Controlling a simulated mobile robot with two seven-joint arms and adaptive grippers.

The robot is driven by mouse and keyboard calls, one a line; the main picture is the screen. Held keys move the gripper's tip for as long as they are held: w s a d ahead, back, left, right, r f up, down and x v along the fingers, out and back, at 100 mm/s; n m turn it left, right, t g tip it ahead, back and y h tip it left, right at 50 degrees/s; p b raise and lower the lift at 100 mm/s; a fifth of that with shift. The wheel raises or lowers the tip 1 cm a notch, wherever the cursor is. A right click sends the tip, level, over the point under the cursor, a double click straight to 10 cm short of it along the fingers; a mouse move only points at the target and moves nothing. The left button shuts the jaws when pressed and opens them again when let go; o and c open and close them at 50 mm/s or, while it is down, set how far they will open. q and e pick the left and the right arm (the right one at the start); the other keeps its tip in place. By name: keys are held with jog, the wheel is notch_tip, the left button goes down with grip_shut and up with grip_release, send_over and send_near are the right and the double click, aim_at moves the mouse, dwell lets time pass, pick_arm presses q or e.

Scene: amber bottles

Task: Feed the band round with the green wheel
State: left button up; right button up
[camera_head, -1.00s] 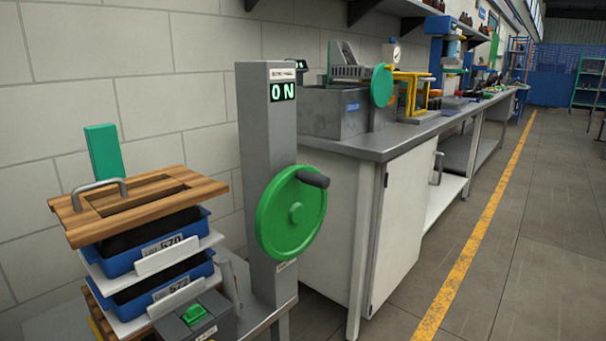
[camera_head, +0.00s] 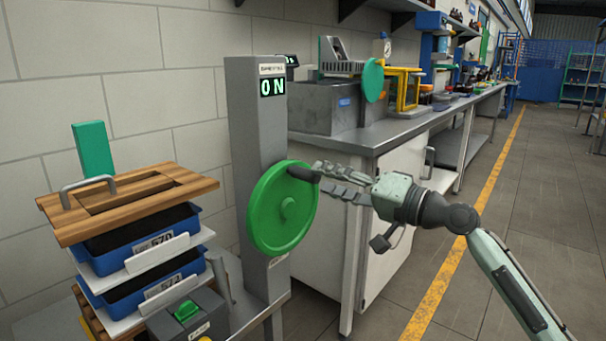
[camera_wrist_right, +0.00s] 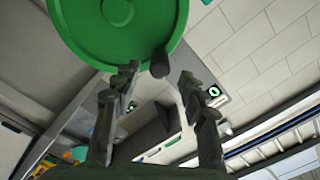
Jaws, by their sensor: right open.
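The green wheel (camera_head: 282,208) is mounted on the side of a grey post (camera_head: 254,150) whose display reads "ON". Its dark handle (camera_head: 304,173) sticks out near the top of the rim. My right gripper (camera_head: 322,181) comes in from the right, close to the handle. In the right wrist view the gripper (camera_wrist_right: 158,80) is open, and the handle (camera_wrist_right: 160,66) lies between or just ahead of its fingertips, with the wheel (camera_wrist_right: 118,25) beyond. I cannot tell whether a finger touches it. No band can be made out. My left gripper is not in view.
Left of the post, blue trays (camera_head: 138,236) are stacked under a wooden board (camera_head: 130,203) with a metal handle. A grey box with a green switch (camera_head: 186,311) sits in front. A workbench (camera_head: 420,120) runs along the wall behind. The floor to the right is clear.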

aim_at(303, 173)
jog(key=x, duration=0.6)
jog(key=shift+w+a+p, duration=0.1)
jog(key=shift+p, duration=0.25)
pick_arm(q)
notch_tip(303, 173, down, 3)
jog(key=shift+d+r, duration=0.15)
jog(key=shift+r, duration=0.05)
pick_arm(e)
jog(key=shift+w+a, duration=0.15)
jog(key=shift+a, duration=0.1)
grip_shut()
